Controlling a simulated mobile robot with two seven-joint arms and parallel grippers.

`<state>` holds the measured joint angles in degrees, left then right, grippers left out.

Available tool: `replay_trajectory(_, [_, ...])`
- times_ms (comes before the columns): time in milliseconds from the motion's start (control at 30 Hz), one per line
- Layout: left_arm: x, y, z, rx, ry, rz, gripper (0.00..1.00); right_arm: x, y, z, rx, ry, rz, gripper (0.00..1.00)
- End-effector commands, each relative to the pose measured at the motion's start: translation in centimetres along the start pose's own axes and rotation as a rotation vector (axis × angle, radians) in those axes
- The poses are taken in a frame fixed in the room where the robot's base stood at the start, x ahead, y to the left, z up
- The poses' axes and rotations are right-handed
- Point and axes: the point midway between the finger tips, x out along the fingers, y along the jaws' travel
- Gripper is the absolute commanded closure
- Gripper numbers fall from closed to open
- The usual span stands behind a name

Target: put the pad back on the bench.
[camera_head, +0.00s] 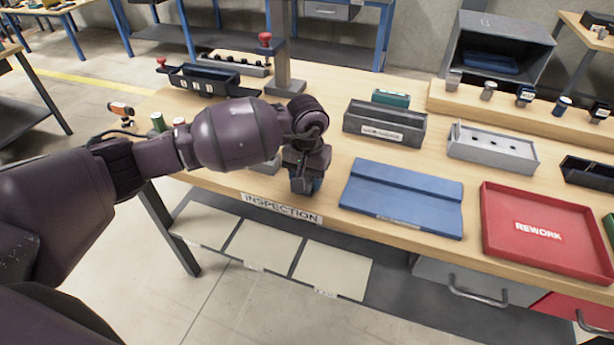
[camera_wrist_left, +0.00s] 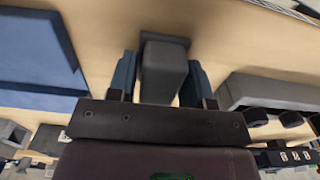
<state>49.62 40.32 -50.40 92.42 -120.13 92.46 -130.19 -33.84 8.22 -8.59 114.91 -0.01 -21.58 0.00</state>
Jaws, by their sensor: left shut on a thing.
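My left gripper (camera_head: 306,184) is over the front part of the wooden bench (camera_head: 340,145), just left of the blue fixture plate and above the INSPECTION label. In the left wrist view its two blue fingers (camera_wrist_left: 160,85) are shut on a dark grey block with a wider far end, which I take to be the pad (camera_wrist_left: 163,60). The bench top shows behind the pad. In the head view the gripper mostly hides the pad, and I cannot tell whether it touches the bench. My right gripper is not in view.
A blue plate (camera_head: 403,194) lies right of the gripper, then a red REWORK tray (camera_head: 541,231). A dark grey bin (camera_head: 384,124) and a pale block with holes (camera_head: 492,148) stand behind. A grey post (camera_head: 283,45) rises behind the arm. Bare bench shows around these.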

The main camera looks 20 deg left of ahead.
Motion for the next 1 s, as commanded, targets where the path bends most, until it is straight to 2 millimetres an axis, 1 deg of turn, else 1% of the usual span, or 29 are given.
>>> replay_trajectory(167, [-0.1,0.0,0.0,0.0,0.002,0.0,0.81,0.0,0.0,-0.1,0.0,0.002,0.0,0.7])
replay_trajectory(300, [0.3,0.0,0.0,0.001,0.001,0.001,0.81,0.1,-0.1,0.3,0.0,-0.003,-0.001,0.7])
replay_trajectory(333, [0.3,0.0,0.0,0.001,0.0,0.001,0.52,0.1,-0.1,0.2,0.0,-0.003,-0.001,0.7])
replay_trajectory(400, [0.2,0.0,0.0,0.001,0.001,0.001,0.42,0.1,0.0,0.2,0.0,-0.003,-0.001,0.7])
replay_trajectory(500, [0.2,0.0,0.0,0.0,0.001,0.001,0.28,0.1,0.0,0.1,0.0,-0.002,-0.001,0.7])
replay_trajectory(833, [-0.1,0.0,0.0,0.0,0.002,0.001,0.28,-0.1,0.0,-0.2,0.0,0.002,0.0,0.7])
replay_trajectory(933, [-1.0,0.0,-0.1,0.001,0.004,0.0,0.28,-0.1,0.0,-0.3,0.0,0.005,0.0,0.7])
replay_trajectory(1000, [-2.0,0.0,-0.2,0.001,0.007,-0.001,0.28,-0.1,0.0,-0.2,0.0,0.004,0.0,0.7])
